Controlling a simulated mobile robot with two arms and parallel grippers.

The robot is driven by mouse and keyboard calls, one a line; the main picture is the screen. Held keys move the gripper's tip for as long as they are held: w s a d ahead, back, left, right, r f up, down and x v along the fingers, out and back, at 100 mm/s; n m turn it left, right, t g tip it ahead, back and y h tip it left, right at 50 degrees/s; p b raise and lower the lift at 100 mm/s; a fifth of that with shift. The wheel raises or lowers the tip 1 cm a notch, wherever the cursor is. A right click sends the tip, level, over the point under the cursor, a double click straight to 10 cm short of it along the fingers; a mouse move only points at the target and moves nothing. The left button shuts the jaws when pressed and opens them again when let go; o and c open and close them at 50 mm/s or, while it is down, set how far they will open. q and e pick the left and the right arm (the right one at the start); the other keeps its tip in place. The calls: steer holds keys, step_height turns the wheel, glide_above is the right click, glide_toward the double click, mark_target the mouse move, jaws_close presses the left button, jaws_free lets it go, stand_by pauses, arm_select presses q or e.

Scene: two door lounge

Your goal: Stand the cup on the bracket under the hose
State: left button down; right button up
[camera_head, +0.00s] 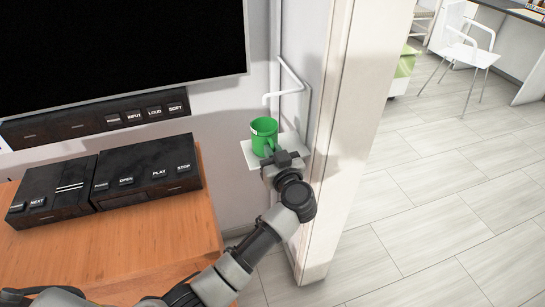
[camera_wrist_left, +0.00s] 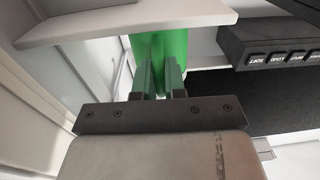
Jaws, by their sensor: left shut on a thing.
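The green cup (camera_head: 262,139) is upright over the white bracket (camera_head: 252,161), below the end of the white bent hose (camera_head: 291,78) on the wall. My left gripper (camera_head: 284,158) is at the cup's near right side, shut on it. In the left wrist view, the cup (camera_wrist_left: 160,52) is between the two fingers (camera_wrist_left: 160,80), against the edge of the bracket plate (camera_wrist_left: 90,24). I cannot tell whether the cup's base touches the plate. My right gripper is not in view.
A wooden cabinet (camera_head: 160,245) with black player boxes (camera_head: 148,170) stands at the left, below a dark screen (camera_head: 110,50). A white door frame (camera_head: 350,130) rises just right of the bracket. Tiled floor (camera_head: 450,210) is open at the right, with a white chair (camera_head: 470,50) farther back.

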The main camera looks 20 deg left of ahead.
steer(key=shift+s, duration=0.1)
arm_select(q)
steer(key=c, duration=1.6)
jaws_free()
steer(key=o, duration=0.4)
steer(key=shift+r, duration=0.1)
steer(key=p+v, duration=0.1)
steer(key=v, duration=1.1)
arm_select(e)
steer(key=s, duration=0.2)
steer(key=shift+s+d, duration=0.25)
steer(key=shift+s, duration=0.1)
